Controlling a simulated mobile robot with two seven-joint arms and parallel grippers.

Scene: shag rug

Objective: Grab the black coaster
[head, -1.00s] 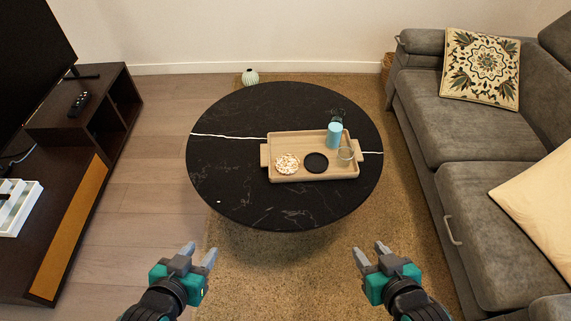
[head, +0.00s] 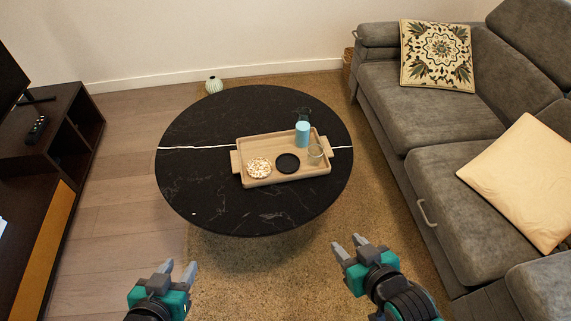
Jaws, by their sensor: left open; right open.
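The black coaster (head: 288,163) is a flat dark disc lying in the wooden tray (head: 262,183) on the round black table (head: 200,189). It lies between a white patterned round piece (head: 259,167) and a clear glass (head: 316,153). My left gripper (head: 178,268) is open and empty, low in the view, in front of the table and left of the coaster. My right gripper (head: 347,244) is open and empty, in front of the table and to the right. Both are well apart from the coaster.
A light blue cup (head: 302,134) stands at the back of the tray, with a dark glass-like item behind it. A grey sofa (head: 460,196) with cushions is on the right. A dark TV cabinet (head: 28,226) is on the left. The rug (head: 233,266) before the table is clear.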

